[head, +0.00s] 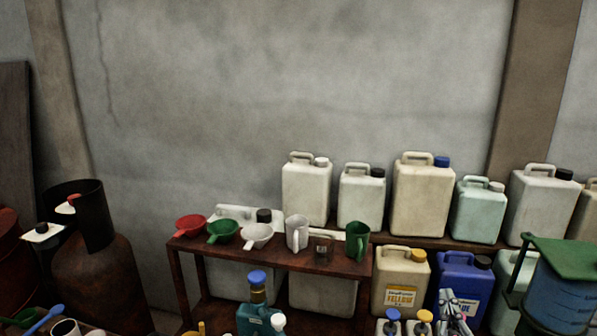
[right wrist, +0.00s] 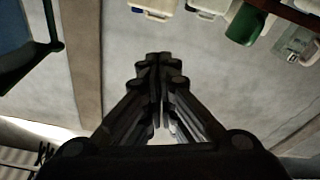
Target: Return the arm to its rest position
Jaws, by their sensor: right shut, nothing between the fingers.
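My left gripper is not in either view.
A wooden shelf (head: 300,262) holds funnels and jugs, including a green jug (head: 357,240). White canisters (head: 306,190) stand behind. A blue jug (head: 463,285) and a green-lidded blue vat (head: 560,285) stand at right. The wall above is clear.

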